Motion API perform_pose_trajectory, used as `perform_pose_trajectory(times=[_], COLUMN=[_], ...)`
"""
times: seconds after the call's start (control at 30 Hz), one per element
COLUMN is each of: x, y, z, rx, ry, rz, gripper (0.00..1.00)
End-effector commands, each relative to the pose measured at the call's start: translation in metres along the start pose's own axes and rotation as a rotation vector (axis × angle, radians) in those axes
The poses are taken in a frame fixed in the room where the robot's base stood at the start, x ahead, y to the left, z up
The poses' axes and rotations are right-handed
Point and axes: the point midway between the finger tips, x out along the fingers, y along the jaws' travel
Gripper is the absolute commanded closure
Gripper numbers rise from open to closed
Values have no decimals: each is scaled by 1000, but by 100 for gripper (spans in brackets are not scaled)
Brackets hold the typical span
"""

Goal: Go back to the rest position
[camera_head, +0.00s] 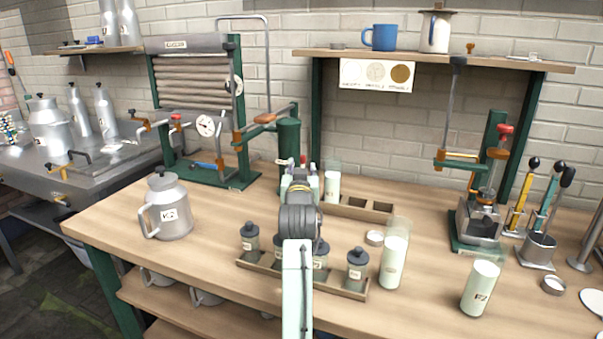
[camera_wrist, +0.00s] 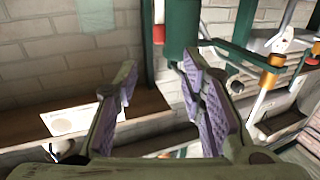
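My gripper (camera_head: 302,168) is held above the middle of the wooden workbench (camera_head: 130,228), at the end of my arm, which reaches in from the bottom edge. In the wrist view its two purple-padded fingers (camera_wrist: 158,75) stand apart with nothing held between them. Behind them that view shows brick wall, a wooden shelf board and green posts. In the head view my arm covers part of a wooden rack (camera_head: 352,293) of dark lidded jars (camera_head: 357,268).
A grey lidded jug (camera_head: 168,208) stands left. White cylinders (camera_head: 393,262) (camera_head: 480,287) stand right of my arm. A roller machine (camera_head: 197,95) and a green-posted press (camera_head: 480,215) stand behind. An upper shelf (camera_head: 440,60) holds a blue mug (camera_head: 381,38). The bench's front left is clear.

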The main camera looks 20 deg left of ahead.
Motion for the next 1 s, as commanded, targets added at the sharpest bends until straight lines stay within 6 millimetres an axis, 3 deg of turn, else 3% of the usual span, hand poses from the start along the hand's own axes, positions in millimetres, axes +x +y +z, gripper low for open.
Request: perform_pose_trajectory(times=[0.1, 0.33, 0.47, 0.57, 0.77, 0.9, 1.0], x=[-12, -16, -33, -61, -154, -241, -312], y=[0, 0, -33, -75, -160, -206, -228], z=[0, 0, -28, -62, -136, -179, -203], rx=[0, 0, -8, -9, 20, 73, 129], ry=[0, 0, 97, 222, 522, 737, 888], rz=[1, 1, -60, -139, -332, -475, -578], gripper=[63, 63, 63, 63, 63, 63, 63])
